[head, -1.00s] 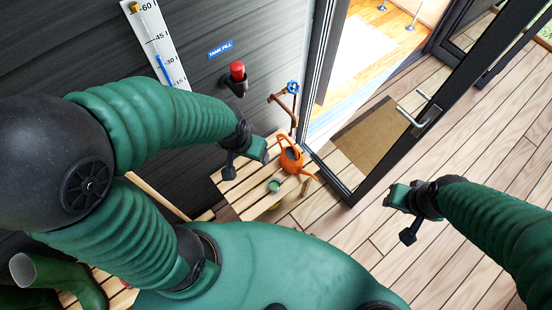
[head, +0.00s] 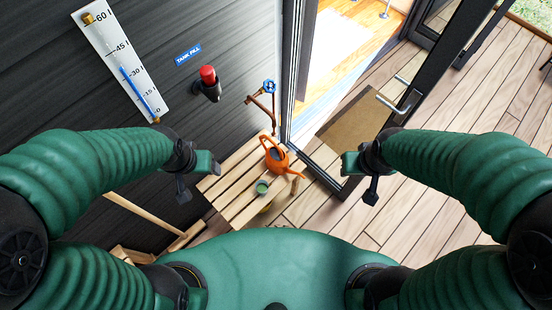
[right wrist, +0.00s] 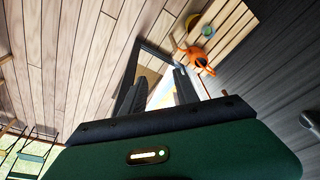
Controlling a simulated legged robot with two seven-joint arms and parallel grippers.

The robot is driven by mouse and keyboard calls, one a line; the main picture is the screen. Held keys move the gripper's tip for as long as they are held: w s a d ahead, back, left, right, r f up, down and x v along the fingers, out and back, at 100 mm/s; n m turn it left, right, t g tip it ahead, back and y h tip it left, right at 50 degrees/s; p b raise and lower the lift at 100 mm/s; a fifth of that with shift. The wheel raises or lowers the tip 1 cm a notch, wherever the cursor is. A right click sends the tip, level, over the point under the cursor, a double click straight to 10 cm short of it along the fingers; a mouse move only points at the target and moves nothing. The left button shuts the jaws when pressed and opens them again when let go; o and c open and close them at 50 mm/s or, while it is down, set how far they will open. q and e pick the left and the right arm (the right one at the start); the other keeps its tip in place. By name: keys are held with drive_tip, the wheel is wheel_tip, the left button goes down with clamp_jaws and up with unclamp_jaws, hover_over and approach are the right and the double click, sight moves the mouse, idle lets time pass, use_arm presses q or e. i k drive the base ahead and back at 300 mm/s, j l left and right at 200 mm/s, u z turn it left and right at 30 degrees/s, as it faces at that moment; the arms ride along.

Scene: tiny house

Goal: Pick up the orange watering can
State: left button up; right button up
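The orange watering can (head: 274,157) stands on a slatted wooden bench (head: 238,178) by the dark wall, its spout toward the lower right. It also shows in the right wrist view (right wrist: 195,57), beyond the fingers. My left gripper (head: 210,164) is in the air left of the can and apart from it; whether its fingers are open is unclear. My right gripper (head: 348,163) is in the air right of the can, also apart from it. In the right wrist view, its two dark fingers (right wrist: 160,88) are spread with nothing between them.
A green cup (head: 262,187) stands on the bench near the can. A copper pipe with a blue valve (head: 269,87) rises behind it. The open glass door (head: 392,108) and its frame stand to the right. Deck boards (head: 450,130) are clear beyond.

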sight(282, 160)
drive_tip(key=i+j+u, duration=0.15)
drive_tip(key=u, duration=0.35)
drive_tip(key=i+j+u, duration=0.15)
drive_tip(key=j+u, duration=0.15)
drive_tip(key=u, duration=0.15)
